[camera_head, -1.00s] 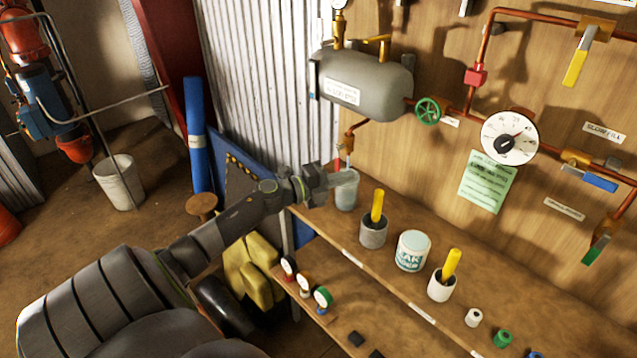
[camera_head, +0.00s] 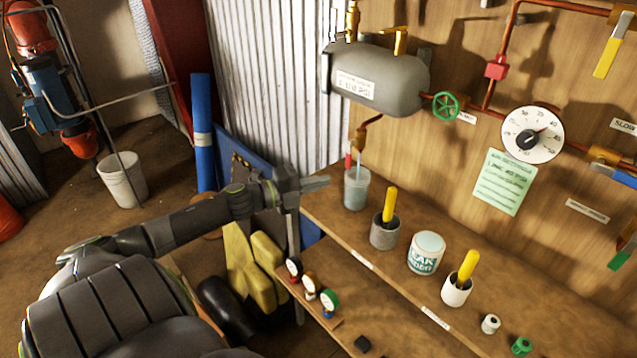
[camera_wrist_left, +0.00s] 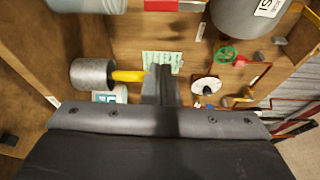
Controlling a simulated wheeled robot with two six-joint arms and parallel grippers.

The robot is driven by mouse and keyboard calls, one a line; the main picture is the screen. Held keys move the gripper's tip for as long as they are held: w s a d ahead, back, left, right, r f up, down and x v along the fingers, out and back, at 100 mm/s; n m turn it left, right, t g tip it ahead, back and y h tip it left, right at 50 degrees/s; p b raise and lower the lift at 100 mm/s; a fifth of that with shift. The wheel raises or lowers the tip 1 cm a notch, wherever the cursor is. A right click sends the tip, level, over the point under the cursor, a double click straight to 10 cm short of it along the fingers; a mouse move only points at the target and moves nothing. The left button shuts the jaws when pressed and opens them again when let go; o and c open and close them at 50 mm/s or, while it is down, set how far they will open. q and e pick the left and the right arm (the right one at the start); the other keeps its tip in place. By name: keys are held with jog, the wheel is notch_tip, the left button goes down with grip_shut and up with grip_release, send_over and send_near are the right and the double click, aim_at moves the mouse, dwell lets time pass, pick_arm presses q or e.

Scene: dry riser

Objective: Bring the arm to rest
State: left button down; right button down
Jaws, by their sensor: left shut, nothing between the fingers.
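My left arm reaches in from the left in the head view. Its gripper (camera_head: 315,184) is shut and empty, just left of the translucent cup (camera_head: 356,188) at the shelf's left end. I see a small gap between fingertips and cup. In the left wrist view the shut fingers (camera_wrist_left: 160,75) point toward the panel, with the yellow-handled grey pot (camera_wrist_left: 93,74) to their left. My right gripper is in neither view.
The wooden shelf (camera_head: 400,283) holds the grey pot (camera_head: 384,232), a white labelled tub (camera_head: 426,253), a white pot (camera_head: 456,291) and small fittings. Above are a grey tank (camera_head: 378,80), a green valve wheel (camera_head: 446,106) and a dial gauge (camera_head: 532,135). A blue roll (camera_head: 202,130) stands behind my arm.

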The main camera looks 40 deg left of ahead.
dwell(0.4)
pick_arm(q)
jog(key=s+a+f+n+y, duration=0.2)
jog(key=a+f+n+y, duration=0.15)
jog(key=f, duration=0.45)
jog(key=s+a+f+n+y, duration=0.1)
jog(key=a+f+n+y, duration=0.3)
jog(key=f, duration=0.4)
jog(key=s+f+n+g+y, duration=0.15)
jog(key=s+f+n, duration=0.3)
jog(key=f, duration=0.45)
jog(key=s+f+n+g+y, duration=0.1)
jog(key=s+f+n+g, duration=0.2)
jog(key=s+f, duration=0.35)
jog(key=s+d+f+n+g, duration=0.3)
jog(key=s+d+f, duration=0.2)
jog(key=s+f, duration=0.3)
jog(key=s+d+f+n+g, duration=0.35)
jog(key=s+f, duration=0.35)
jog(key=f, duration=0.4)
jog(key=s+d+f+n+g+h, duration=0.2)
jog(key=s+d+f+g, duration=0.2)
jog(key=s+d, duration=1)
notch_tip(320, 180, down, 3)
jog(key=shift+s+d+f, duration=0.1)
jog(key=shift+s+d, duration=0.3)
jog(key=shift+s, duration=0.05)
